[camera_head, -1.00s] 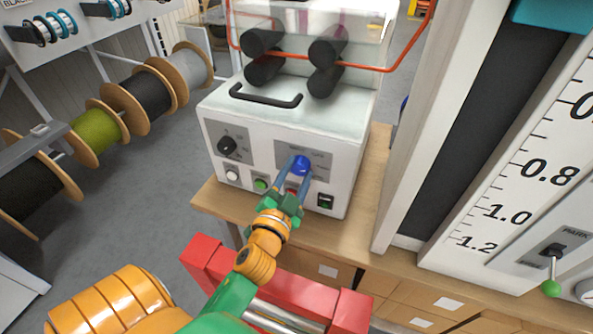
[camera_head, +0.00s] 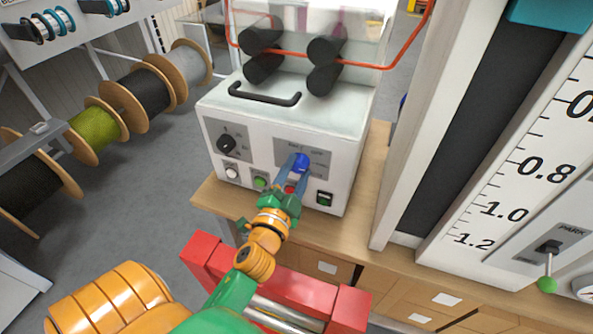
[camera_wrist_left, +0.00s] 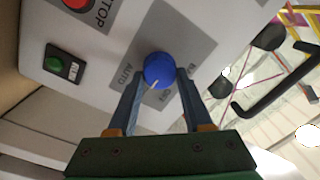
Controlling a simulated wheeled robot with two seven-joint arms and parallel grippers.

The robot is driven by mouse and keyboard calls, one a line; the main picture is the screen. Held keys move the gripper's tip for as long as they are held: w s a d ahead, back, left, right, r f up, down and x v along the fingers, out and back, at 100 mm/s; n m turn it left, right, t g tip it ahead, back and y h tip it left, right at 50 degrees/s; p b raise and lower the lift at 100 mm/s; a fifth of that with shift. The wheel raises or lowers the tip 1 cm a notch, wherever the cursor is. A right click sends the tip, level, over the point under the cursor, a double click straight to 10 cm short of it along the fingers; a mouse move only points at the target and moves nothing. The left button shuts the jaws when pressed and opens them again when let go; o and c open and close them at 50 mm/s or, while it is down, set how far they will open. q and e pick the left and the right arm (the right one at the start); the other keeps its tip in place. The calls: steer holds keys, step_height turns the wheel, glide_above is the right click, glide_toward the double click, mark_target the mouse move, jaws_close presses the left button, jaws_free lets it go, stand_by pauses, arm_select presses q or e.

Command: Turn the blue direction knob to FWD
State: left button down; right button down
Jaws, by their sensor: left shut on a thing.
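The blue direction knob (camera_head: 301,162) is on a grey label plate on the front of the white machine. In the left wrist view the knob (camera_wrist_left: 159,70) has a white pointer line at its lower edge, slanting toward the lower left. Printed labels surround it, small and partly hidden by the fingers; I cannot read FWD for certain. My left gripper (camera_head: 292,172) reaches the knob from the front, its two blue-grey fingers shut on either side of it. In the left wrist view the fingertips (camera_wrist_left: 160,78) flank the knob. My right gripper is not in view.
A black handle (camera_head: 264,95) and rollers sit above. A tall scale stands right.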

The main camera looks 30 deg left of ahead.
arm_select(q)
steer(key=c, duration=0.7)
jaws_free()
steer(key=shift+r, duration=0.15)
steer(key=o, duration=0.4)
steer(key=shift+w, duration=0.15)
steer(key=b+v, duration=0.2)
steer(key=v, duration=0.5)
steer(key=shift+b, duration=0.35)
